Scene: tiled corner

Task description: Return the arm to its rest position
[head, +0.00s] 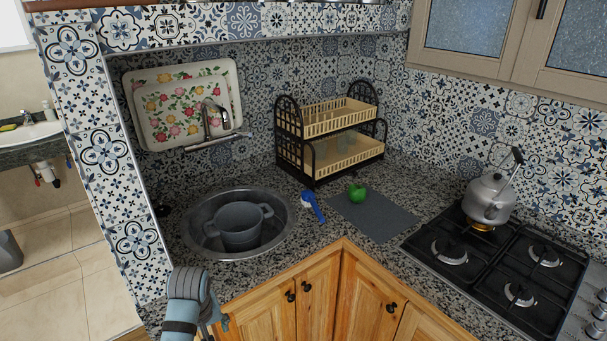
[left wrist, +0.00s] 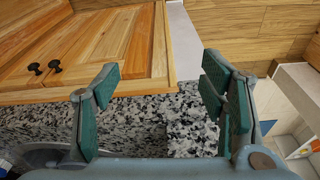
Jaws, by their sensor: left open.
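My left arm (head: 189,298) comes up from the bottom of the head view, in front of the counter's edge and below the sink. Only a small teal part of its gripper (head: 225,323) shows there. In the left wrist view my left gripper (left wrist: 162,75) is open, with its two teal fingers wide apart and nothing between them. Beyond the fingers are the speckled counter (left wrist: 135,125) and a wooden cabinet door (left wrist: 110,45). My right gripper is in neither view.
A grey pot (head: 239,234) stands in the round sink (head: 190,240). A blue brush (head: 313,207) lies beside a grey mat (head: 385,219) bearing a green item (head: 357,192). A dish rack (head: 312,160) stands behind. A kettle (head: 488,199) sits on the stove (head: 478,257) at right.

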